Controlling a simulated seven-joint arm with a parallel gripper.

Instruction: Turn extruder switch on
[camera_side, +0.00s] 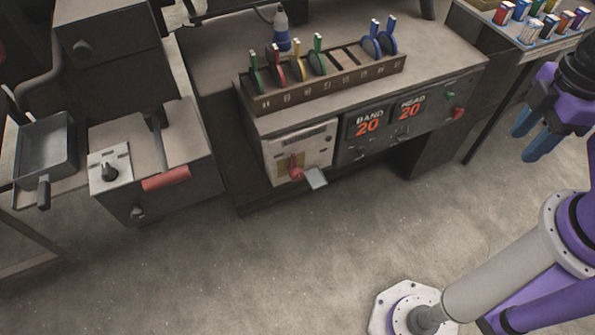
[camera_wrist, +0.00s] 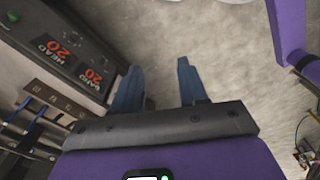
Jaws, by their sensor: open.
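No label that I can read names the extruder switch, so I cannot tell for certain which control it is. A light panel on the bench front carries a red knob (camera_side: 295,172) with a small pale tab (camera_side: 316,179) beside it. A black rotary knob (camera_side: 109,172) sits on a pale box at the left. A red button (camera_side: 457,113) and a green button (camera_side: 449,93) are at the right end of the bench front. My gripper (camera_side: 526,142) has blue fingers, is open and empty, and hangs right of the bench, apart from all controls. The wrist view shows its fingers (camera_wrist: 160,75) spread over bare floor.
A rack of coloured levers (camera_side: 320,85) stands on the bench top. A tray of coloured items (camera_side: 540,25) is at the upper right. The floor (camera_side: 280,270) before the bench is clear.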

